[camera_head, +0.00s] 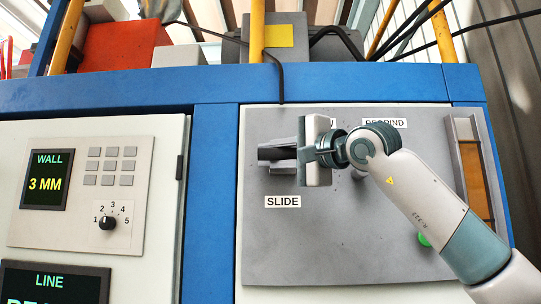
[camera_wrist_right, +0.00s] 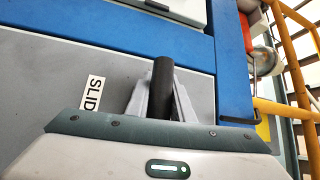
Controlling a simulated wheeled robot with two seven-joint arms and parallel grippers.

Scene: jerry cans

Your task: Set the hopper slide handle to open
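The slide handle is a dark round bar (camera_wrist_right: 163,80) standing out from the grey panel in the right wrist view. In the head view it is mostly hidden, above the SLIDE label (camera_head: 283,202). My right gripper (camera_head: 284,160) reaches in from the right, in front of the panel. Its two grey fingers (camera_wrist_right: 162,105) lie on either side of the bar. The gap to the bar is too small to tell whether they press on it. The handle's set position cannot be read. My left gripper is not in view.
A partly covered label (camera_head: 384,123) sits behind my right arm. A green button (camera_head: 424,239) is low on the panel. An amber window (camera_head: 475,180) is at its right edge. A control panel with a WALL display (camera_head: 47,180) and rotary knob (camera_head: 107,223) is at the left.

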